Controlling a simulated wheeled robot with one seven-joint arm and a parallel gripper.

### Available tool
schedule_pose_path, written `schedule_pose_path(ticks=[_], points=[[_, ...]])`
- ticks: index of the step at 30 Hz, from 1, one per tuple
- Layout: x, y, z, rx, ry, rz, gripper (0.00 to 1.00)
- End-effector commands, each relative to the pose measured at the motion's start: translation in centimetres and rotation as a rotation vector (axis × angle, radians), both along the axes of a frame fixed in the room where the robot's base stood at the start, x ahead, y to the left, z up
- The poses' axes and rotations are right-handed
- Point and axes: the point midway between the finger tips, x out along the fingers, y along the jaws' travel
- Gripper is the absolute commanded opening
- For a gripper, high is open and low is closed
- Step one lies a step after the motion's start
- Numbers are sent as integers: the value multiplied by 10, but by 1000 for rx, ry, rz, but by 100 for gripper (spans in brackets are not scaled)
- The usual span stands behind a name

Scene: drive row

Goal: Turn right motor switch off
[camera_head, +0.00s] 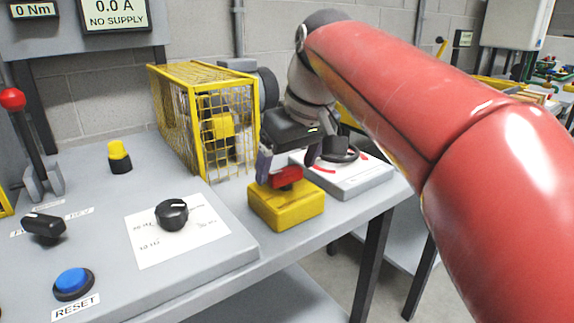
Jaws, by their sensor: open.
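A yellow box (284,211) with a red switch handle (287,178) on top sits near the right front edge of the bench; it looks like the motor switch, but no label on it is readable. My gripper (289,168) points down over this box. Its jaws are open, with one finger left of the red handle and the other to its right and behind. The handle shows between the fingers; I cannot tell whether they touch it. The gripper hides part of the handle, so its exact setting is unclear.
Left of the box are a black knob on a white card (196,246), a blue RESET button (73,282) and a black-and-yellow button (119,156). A yellow cage (189,122) stands behind. A grey dial box (361,182) is close right. A display (115,14) reads 0.0 A, NO SUPPLY.

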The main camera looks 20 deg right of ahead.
Motion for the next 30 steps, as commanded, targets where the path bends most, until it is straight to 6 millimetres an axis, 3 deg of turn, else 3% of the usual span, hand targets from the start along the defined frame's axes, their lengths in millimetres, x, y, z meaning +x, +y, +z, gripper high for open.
schedule_pose_path(ticks=[6, 12, 30], points=[[-14, -5, 38, 0, -3, -1, 82], [-22, -8, 58, 0, -1, 0, 82], [-24, -8, 61, 0, -1, 1, 82]])
